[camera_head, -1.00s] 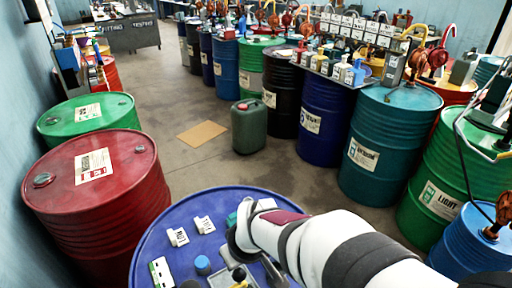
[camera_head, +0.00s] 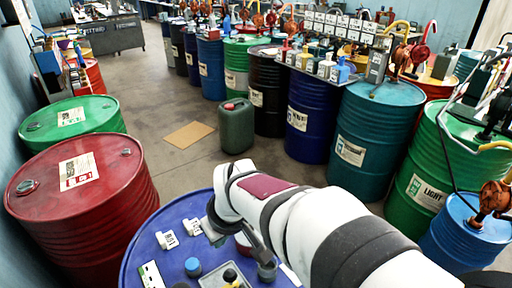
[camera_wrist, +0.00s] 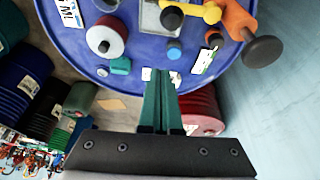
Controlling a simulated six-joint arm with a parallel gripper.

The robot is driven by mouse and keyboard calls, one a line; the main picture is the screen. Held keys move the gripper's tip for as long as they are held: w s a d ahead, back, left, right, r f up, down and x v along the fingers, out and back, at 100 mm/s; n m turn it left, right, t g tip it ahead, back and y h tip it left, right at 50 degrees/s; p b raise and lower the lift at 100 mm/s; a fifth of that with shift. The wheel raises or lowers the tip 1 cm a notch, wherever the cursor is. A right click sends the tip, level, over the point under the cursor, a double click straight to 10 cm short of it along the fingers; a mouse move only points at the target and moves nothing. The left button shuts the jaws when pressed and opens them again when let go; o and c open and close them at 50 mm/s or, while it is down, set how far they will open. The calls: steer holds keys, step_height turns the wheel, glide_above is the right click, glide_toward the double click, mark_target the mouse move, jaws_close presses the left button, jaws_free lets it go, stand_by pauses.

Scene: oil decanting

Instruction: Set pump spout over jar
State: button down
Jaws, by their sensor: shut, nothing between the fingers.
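In the wrist view my gripper (camera_wrist: 162,78) has its two teal fingers together, empty, near the edge of the blue drum top (camera_wrist: 70,40). A yellow spout-like part (camera_wrist: 195,10) and an orange arm with a dark knob (camera_wrist: 264,50) are at the top; they look like parts of a pump, cut off by the frame. A round white-and-red item with a grey cap (camera_wrist: 103,42) stands on the drum to the left. I cannot tell for sure which item is the jar. In the head view my arm hides part of the drum top (camera_head: 140,250), and the fingers are not clear.
Small items crowd the drum top: a blue cap (camera_head: 193,267), white labels (camera_head: 167,240) and a teal block (camera_wrist: 120,66). A red drum (camera_head: 85,195) stands to the left, and a green canister (camera_head: 236,128) behind. The floor between the drum rows is mostly clear.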

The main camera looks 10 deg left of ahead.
steer(key=v, duration=0.5)
steer(key=shift+s+r, duration=0.25)
steer(key=s+d+f+m+g+h, duration=0.1)
steer(key=s+d+f+m, duration=0.4)
steer(key=s+d+m, duration=1)
steer(key=s+d+g, duration=0.1)
steer(key=s+d, duration=0.2)
steer(key=shift+d+g, duration=0.4)
